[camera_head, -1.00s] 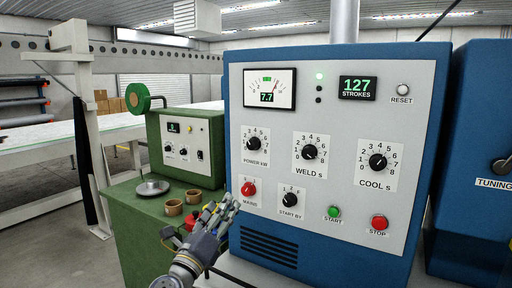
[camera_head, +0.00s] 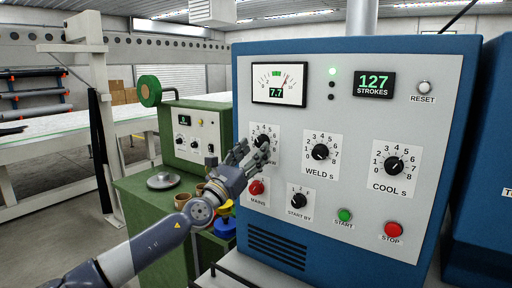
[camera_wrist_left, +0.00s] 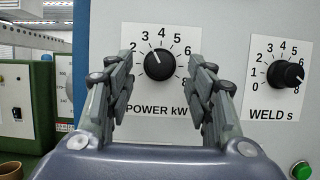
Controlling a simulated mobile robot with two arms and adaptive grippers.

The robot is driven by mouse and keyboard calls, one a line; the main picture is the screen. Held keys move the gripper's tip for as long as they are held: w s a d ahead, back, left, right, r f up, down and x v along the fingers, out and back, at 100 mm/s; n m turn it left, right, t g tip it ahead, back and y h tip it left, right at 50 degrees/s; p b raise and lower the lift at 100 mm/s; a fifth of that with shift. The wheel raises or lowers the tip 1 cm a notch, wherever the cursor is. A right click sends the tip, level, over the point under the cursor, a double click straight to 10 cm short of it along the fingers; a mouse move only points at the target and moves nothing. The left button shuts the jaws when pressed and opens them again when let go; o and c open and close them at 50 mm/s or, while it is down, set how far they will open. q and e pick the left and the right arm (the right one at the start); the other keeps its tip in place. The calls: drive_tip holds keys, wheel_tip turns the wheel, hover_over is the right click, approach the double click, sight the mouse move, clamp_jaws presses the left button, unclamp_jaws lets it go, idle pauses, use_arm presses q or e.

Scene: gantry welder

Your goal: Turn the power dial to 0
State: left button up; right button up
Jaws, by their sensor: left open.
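The power dial (camera_wrist_left: 160,64) is a round black knob on a white scale plate labelled POWER kW, on the welder's grey front panel. In the left wrist view its white mark points up and slightly left, about between 3 and 4. In the head view the dial (camera_head: 263,139) is partly covered by my left gripper (camera_head: 250,150). That gripper is open, with one finger on each side of the dial in the wrist view. I cannot tell whether the fingers touch it. My right gripper is not in view.
The weld dial (camera_head: 320,152) and cool dial (camera_head: 393,165) are to the right. The red mains knob (camera_head: 257,187) and start-by dial (camera_head: 298,200) are below. The meter (camera_head: 281,83) reads 7.7. A green box (camera_head: 190,135) stands left of the welder.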

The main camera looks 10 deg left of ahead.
use_arm(q)
drive_tip(key=shift+w+d+r, duration=0.25)
drive_tip(key=shift+w+r, duration=0.05)
drive_tip(key=shift+w, duration=0.3)
drive_tip(key=shift+w+d, duration=0.1)
drive_tip(key=shift+w, duration=0.1)
drive_tip(key=shift+r, duration=0.1)
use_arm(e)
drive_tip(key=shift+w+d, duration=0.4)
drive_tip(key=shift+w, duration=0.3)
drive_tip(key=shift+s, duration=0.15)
use_arm(q)
drive_tip(key=shift+c, duration=0.7)
drive_tip(key=c, duration=0.9)
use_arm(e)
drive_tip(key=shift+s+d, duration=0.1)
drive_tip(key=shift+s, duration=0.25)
